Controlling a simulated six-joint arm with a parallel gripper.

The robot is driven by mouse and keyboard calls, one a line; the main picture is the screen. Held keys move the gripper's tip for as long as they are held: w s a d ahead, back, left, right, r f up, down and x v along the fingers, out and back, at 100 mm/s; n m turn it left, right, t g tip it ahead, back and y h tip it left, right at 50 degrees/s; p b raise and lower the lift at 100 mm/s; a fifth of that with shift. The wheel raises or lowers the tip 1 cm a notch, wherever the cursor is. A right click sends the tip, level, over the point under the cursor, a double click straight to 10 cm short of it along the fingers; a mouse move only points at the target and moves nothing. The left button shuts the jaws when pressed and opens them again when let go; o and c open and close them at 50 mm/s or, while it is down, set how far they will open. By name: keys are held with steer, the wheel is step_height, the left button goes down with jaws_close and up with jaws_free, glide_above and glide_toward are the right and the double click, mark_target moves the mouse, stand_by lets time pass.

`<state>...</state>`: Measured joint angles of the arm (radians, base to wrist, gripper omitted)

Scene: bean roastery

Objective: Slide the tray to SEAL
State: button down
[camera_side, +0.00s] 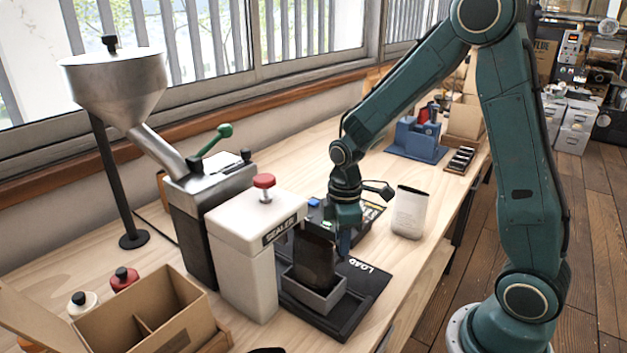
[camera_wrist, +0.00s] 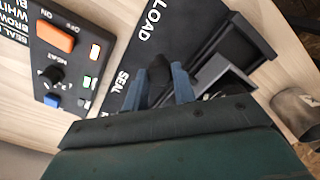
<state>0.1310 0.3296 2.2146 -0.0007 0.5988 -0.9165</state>
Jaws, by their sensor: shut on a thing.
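The small grey tray (camera_side: 322,299) sits on the black base beside the sealer. A dark upright pouch (camera_side: 314,262) stands in it. My gripper (camera_side: 341,246) is low behind the pouch, which hides part of the fingers. In the wrist view, my gripper's blue fingers (camera_wrist: 161,86) are closed around a dark piece, which seems to be the tray's handle. The tray (camera_wrist: 228,76) shows just right of them. The SEAL label (camera_wrist: 122,86) is left of the fingers and the LOAD label (camera_wrist: 152,20) is farther up. The base's recess (camera_wrist: 238,40) is bare beyond the tray.
The white sealer (camera_side: 250,265) with a red knob stands directly left of the tray. A control panel (camera_wrist: 68,50) lies beyond the base. A pale pouch (camera_side: 409,212) stands to the right. A divided cardboard box (camera_side: 180,338) is at front left.

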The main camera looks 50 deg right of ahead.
steer(key=shift+w, duration=4.95)
steer(key=c, duration=1.1)
jaws_free()
steer(key=shift+s, duration=0.1)
step_height(320, 180, up, 14)
steer(key=shift+f, duration=0.1)
